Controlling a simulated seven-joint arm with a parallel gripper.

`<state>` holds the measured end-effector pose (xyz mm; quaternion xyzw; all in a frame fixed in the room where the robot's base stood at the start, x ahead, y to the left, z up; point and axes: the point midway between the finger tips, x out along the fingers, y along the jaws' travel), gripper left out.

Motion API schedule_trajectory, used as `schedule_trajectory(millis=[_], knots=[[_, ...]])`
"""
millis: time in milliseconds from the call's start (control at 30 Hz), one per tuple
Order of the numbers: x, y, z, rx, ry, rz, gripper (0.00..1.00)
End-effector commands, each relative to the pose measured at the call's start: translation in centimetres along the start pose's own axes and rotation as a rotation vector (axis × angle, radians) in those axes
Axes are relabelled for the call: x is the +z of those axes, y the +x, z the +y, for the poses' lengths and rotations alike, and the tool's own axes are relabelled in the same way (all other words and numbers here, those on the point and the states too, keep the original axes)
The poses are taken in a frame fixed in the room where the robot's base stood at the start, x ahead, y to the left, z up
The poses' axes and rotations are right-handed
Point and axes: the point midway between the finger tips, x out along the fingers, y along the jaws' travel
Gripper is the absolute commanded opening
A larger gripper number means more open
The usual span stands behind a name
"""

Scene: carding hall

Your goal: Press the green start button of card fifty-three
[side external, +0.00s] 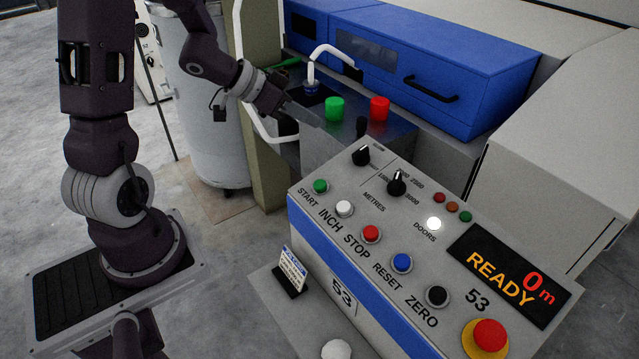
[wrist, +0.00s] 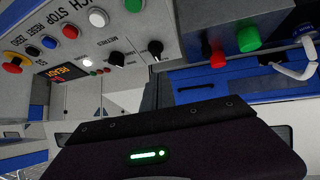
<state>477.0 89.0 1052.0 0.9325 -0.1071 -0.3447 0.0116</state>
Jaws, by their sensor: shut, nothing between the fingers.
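The green start button (side external: 320,186) sits at the left end of a row on the grey sloping panel of card 53 (side external: 402,220), above the word START. In the wrist view the button (wrist: 133,5) is cut by the top edge. My gripper (side external: 291,108) is shut and empty, up and left of the button and apart from it, near the metal ledge behind the panel. Its fingertips are small and hard to make out. The display (side external: 507,277) reads READY and 0 m, with 53 beside it.
Other panel controls are a white INCH button (side external: 345,208), red STOP (side external: 371,233), blue RESET (side external: 402,262), black ZERO (side external: 437,296), two black knobs and a red mushroom button (side external: 490,335). Larger green (side external: 334,108) and red (side external: 379,108) buttons stand behind. A beige post (side external: 268,180) stands left.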

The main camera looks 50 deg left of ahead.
Motion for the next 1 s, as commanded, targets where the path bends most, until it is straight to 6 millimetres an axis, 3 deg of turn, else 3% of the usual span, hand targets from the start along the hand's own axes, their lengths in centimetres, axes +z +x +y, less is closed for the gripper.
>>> schedule_trajectory(millis=[100,267,667,1000], knots=[[3.0,0.4,1.7,0.209,-0.103,-0.011,0.00],[4.5,-0.1,3.3,0.346,-0.172,-0.016,0.00],[4.8,0.0,3.4,0.360,-0.175,-0.016,0.00],[7.4,3.8,2.8,0.359,-0.176,-0.017,0.00]])
